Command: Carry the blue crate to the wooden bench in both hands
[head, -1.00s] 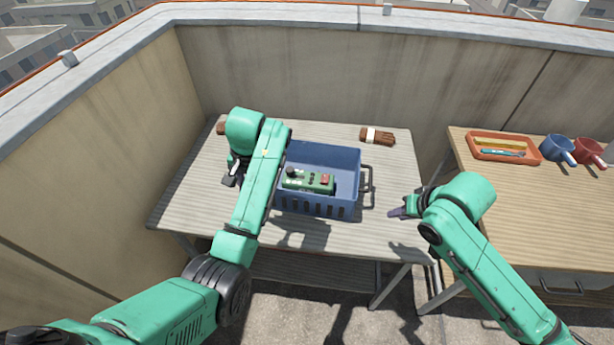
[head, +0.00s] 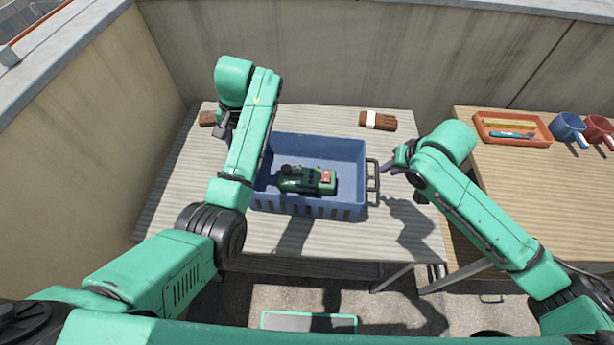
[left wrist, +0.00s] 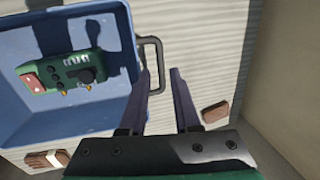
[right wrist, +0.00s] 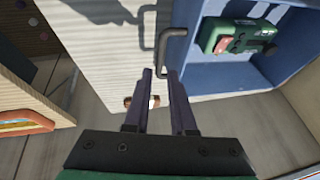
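The blue crate (head: 345,152) stands on a grey slatted table (head: 290,240), a green device with a red part (head: 308,180) inside it. My right gripper (head: 390,165) is open just right of the crate's right handle (head: 373,183). In the right wrist view, that dark handle (right wrist: 158,50) lies in line with the gap between the fingertips (right wrist: 160,72). My left gripper (head: 223,132) is at the crate's left side, partly hidden by its arm. In the left wrist view its open fingertips (left wrist: 160,72) are at the other handle (left wrist: 160,55). The wooden bench (head: 520,190) is at the right.
An orange tray (head: 512,140) with tools, a blue mug (head: 568,128) and a red mug (head: 598,130) stand on the bench's back part. A brown bundle with a white band (head: 378,120) lies behind the crate. A parapet wall (head: 330,50) closes the back. The bench's front is clear.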

